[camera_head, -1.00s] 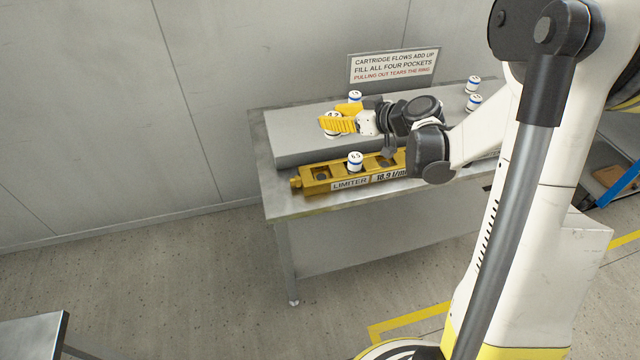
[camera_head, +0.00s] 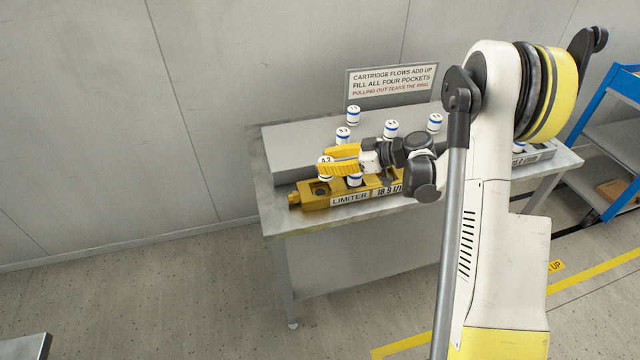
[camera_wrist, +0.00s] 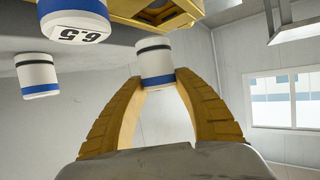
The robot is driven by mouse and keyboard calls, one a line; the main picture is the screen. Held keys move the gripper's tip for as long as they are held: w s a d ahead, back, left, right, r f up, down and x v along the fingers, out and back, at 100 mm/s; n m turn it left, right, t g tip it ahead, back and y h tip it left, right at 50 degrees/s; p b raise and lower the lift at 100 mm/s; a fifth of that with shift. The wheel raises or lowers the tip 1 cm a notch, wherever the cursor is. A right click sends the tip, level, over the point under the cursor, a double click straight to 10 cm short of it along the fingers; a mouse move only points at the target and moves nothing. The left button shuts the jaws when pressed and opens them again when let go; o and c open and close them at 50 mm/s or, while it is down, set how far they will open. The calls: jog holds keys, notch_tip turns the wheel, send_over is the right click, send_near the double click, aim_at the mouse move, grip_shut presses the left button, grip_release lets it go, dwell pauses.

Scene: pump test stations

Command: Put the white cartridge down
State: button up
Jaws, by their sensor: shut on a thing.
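My gripper (camera_head: 341,160) is shut on a white cartridge (camera_head: 325,174) with a blue band, near the left end of the yellow limiter block (camera_head: 314,204). In the wrist view, the fingertips (camera_wrist: 155,82) pinch the sides of the held cartridge (camera_wrist: 154,62), which also has a black band. The limiter (camera_wrist: 152,10) is at the top of that view, and the held cartridge appears apart from it. Another white cartridge (camera_head: 355,181) stands in the limiter, just right of the held one; its 6.5 label (camera_wrist: 82,29) shows in the wrist view. A dark pocket shows at the limiter's left end.
On the grey raised block (camera_head: 290,150) behind the limiter stand several more white cartridges, one (camera_head: 343,135) close behind my gripper. A sign (camera_head: 392,82) stands at the back of the table. A blue cart (camera_head: 600,130) is at the right.

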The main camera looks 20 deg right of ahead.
aim_at(320, 179)
jog(key=shift+s+a+f, duration=0.25)
jog(key=shift+a+f, duration=0.35)
jog(key=shift+a, duration=0.3)
jog(key=shift+f+b, duration=0.25)
jog(key=shift+b, duration=0.05)
notch_tip(320, 179, down, 4)
jog(key=shift+r+b, duration=0.15)
jog(key=shift+b, duration=0.75)
jog(key=shift+r, duration=0.1)
jog(key=shift+s+f+b, duration=0.1)
jog(key=shift+f+b, duration=0.55)
jog(key=shift+f, duration=0.05)
grip_shut()
jog(key=o, duration=1.2)
grip_release()
jog(key=shift+o, duration=0.2)
jog(key=shift+r, duration=0.1)
